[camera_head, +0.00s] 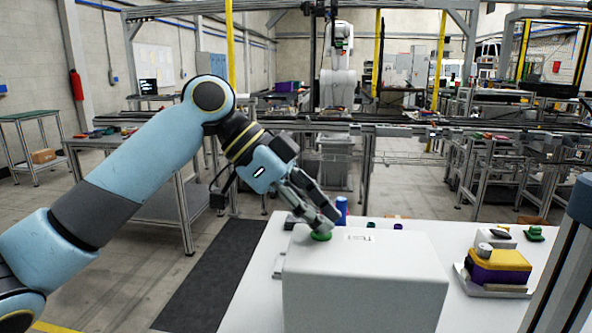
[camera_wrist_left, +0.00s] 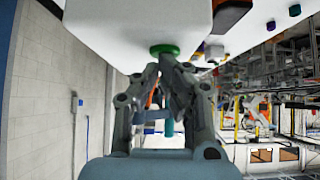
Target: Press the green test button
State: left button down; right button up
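The green test button (camera_head: 320,236) sits on top of a white box (camera_head: 365,285) with a small "TEST" label (camera_head: 360,238) beside it. My left gripper (camera_head: 324,224) points down at the button, its fingertips right at it. In the left wrist view the button (camera_wrist_left: 164,50) is a green disc at the fingertips of my left gripper (camera_wrist_left: 163,64). The fingers come together at the tips and hold nothing. The tips look to be touching the button, but I cannot tell whether it is pushed in. My right gripper is not in view.
The box stands on a white table (camera_head: 470,240). A blue cylinder (camera_head: 342,205) stands behind it. To the right lies a fixture with a yellow and purple block (camera_head: 499,266), with a small green part (camera_head: 535,233) behind it. The table between box and fixture is clear.

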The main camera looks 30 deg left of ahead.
pick_arm(q)
notch_tip(320, 180, up, 4)
jog(key=p, duration=0.3)
jog(key=shift+a+f, duration=0.1)
jog(key=shift+f, duration=0.15)
jog(key=b+v, duration=0.1)
jog(key=v, duration=0.9)
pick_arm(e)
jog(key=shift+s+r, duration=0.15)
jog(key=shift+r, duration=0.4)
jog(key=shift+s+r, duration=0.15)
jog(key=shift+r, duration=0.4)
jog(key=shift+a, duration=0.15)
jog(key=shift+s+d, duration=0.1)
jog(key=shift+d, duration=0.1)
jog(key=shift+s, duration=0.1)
